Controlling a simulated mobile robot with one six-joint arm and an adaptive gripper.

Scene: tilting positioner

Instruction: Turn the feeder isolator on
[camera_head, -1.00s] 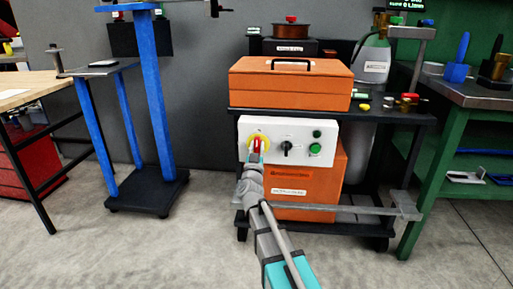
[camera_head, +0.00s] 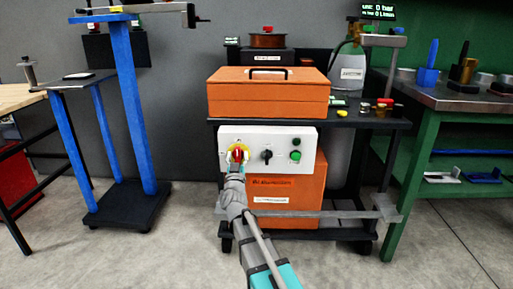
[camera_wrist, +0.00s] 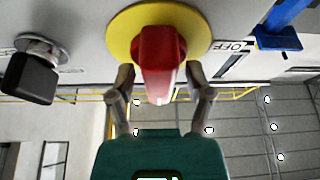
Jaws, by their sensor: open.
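The feeder isolator is a red handle (camera_wrist: 157,62) on a round yellow plate (camera_wrist: 120,33), on the left of a white control panel (camera_head: 282,137). In the head view the red handle (camera_head: 238,153) shows just above my gripper (camera_head: 235,168). In the wrist view the fingers of my gripper (camera_wrist: 160,88) are apart, one on each side of the handle's near end. I see gaps there and cannot tell whether either finger touches it. An "OFF" label (camera_wrist: 235,47) is on the panel beside the yellow plate.
An orange toolbox (camera_head: 268,97) stands on the cart above. A blue stand (camera_head: 135,110) is at left.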

